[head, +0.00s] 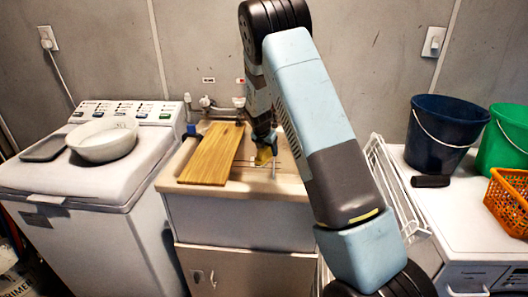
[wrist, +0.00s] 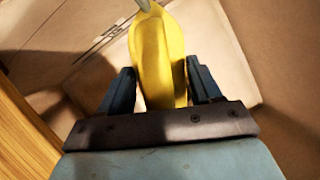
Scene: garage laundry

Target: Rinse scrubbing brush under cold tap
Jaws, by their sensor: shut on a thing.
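My gripper (head: 264,150) is over the sink (head: 250,187), right of the wooden board. In the wrist view my gripper (wrist: 162,85) is shut on a yellow object (wrist: 160,65), apparently the scrubbing brush. No bristles can be made out. A pale tip shows at its far end. The taps (head: 207,103) are on the wall behind the sink, under two small labels, the right one red. My arm hides part of the sink and wall. I cannot make out running water.
A wooden board (head: 212,153) lies across the sink's left part. A washing machine (head: 75,185) with a white bowl (head: 103,143) stands at left. At right are a white wire rack (head: 398,195), a dark blue bucket (head: 440,135), a green bucket (head: 508,140) and an orange basket (head: 506,203).

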